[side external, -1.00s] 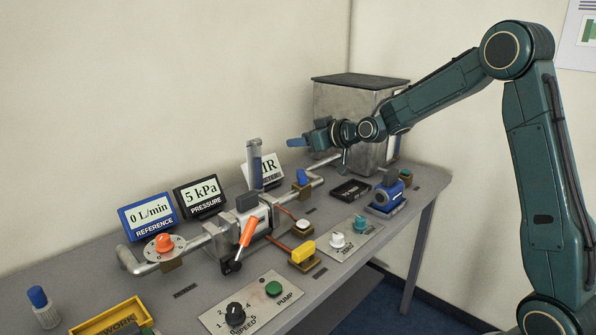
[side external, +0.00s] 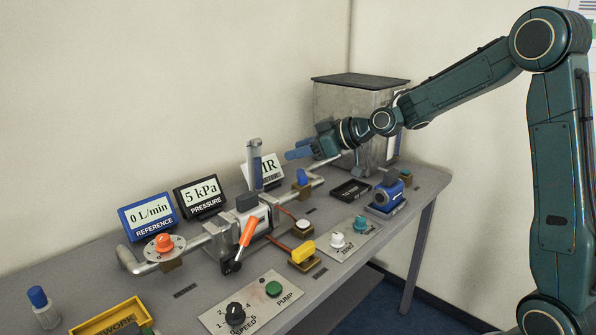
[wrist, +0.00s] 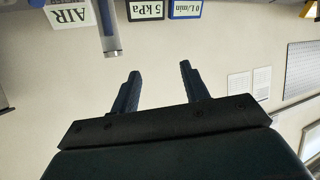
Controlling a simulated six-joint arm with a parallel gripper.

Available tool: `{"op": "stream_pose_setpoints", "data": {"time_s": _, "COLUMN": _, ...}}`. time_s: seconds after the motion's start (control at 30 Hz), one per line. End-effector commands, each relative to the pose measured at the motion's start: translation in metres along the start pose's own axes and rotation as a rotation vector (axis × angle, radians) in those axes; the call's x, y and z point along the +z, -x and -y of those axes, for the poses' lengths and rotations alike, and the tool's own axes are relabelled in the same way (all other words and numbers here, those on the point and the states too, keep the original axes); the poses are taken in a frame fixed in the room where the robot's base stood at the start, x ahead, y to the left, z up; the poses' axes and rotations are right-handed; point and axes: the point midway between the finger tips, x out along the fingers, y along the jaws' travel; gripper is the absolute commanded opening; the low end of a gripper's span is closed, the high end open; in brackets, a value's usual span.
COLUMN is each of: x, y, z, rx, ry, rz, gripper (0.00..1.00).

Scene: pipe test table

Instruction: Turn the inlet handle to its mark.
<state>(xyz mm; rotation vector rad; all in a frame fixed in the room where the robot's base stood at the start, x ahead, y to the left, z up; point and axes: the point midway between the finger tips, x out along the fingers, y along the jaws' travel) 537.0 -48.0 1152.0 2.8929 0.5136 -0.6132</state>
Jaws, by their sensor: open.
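A metal pipe line runs along the table. A blue handle (side external: 301,177) stands upright on the pipe near the tank; which handle is the inlet one carries no readable label. An orange round handle (side external: 164,242) sits on a flange at the pipe's left end. An orange lever (side external: 246,232) leans on the middle block. No mark by the blue handle can be made out. My gripper (side external: 293,152) is above the blue handle, apart from it, fingers pointing left. In the wrist view my gripper (wrist: 158,76) is open and empty, facing the wall.
A metal tank (side external: 345,120) stands just behind my gripper. A clear upright tube (side external: 255,165) rises left of it. The pressure display (side external: 200,194) reads 5 kPa, the reference display (side external: 148,216) 0 L/min. A blue device (side external: 388,194) and a black tray (side external: 350,191) lie to the right.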

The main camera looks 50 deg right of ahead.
Motion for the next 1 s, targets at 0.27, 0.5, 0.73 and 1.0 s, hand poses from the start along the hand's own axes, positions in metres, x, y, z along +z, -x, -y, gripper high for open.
{"op": "stream_pose_setpoints", "data": {"time_s": 0.27, "x": 0.004, "y": -0.004, "z": -0.003, "rx": 0.014, "ry": 0.014, "rz": 0.008, "gripper": 0.45}}
{"op": "stream_pose_setpoints", "data": {"time_s": 0.5, "x": 0.033, "y": -0.026, "z": -0.026, "rx": 0.114, "ry": 0.137, "rz": 0.079, "gripper": 0.45}}
{"op": "stream_pose_setpoints", "data": {"time_s": 0.73, "x": 0.082, "y": -0.054, "z": -0.063, "rx": 0.270, "ry": 0.398, "rz": 0.231, "gripper": 0.45}}
{"op": "stream_pose_setpoints", "data": {"time_s": 1.0, "x": 0.133, "y": -0.072, "z": -0.099, "rx": 0.415, "ry": 0.789, "rz": 0.458, "gripper": 0.45}}
